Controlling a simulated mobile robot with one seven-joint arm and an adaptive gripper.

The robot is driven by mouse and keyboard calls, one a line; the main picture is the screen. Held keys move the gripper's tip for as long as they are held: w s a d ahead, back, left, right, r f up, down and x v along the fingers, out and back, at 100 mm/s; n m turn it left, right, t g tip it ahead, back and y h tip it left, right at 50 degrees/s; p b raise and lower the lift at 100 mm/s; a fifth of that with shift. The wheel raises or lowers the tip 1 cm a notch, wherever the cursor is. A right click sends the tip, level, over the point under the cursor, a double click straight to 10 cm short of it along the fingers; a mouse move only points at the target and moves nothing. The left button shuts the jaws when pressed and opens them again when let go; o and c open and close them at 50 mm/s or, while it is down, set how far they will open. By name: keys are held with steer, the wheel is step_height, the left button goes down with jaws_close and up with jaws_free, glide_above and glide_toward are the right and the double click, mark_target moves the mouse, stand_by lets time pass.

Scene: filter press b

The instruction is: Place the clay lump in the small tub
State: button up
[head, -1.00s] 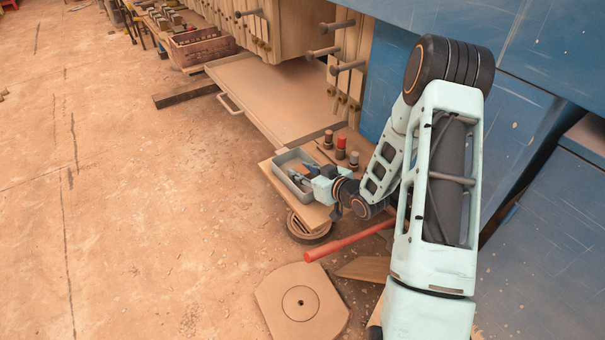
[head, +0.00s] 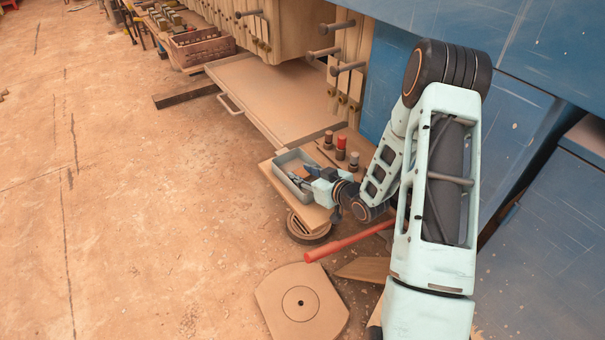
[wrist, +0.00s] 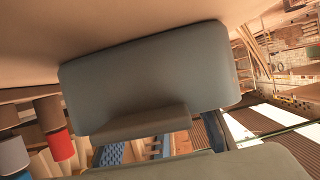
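The small tub (head: 281,162) is an open grey box on a low wooden board beside the press. My gripper (head: 300,181) reaches into it from the right, its dark bluish fingers at or inside the tub. The fingers are too small there to show how far apart they are. I cannot make out the clay lump; it may be hidden by the fingers or the tub wall. In the wrist view a grey rounded block fills the middle and another grey surface crosses the bottom; I cannot tell whether these are tub or gripper parts.
Red-topped and grey-topped containers (head: 341,148) stand on the board (head: 318,217) behind the tub; a red one also shows in the wrist view (wrist: 61,144). A red bar (head: 340,245) lies in front. The blue machine (head: 480,30) is at right. Open floor (head: 150,220) is left.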

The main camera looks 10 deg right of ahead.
steer(key=p+v, duration=0.1)
steer(key=v, duration=0.6)
steer(key=shift+d+r, duration=0.1)
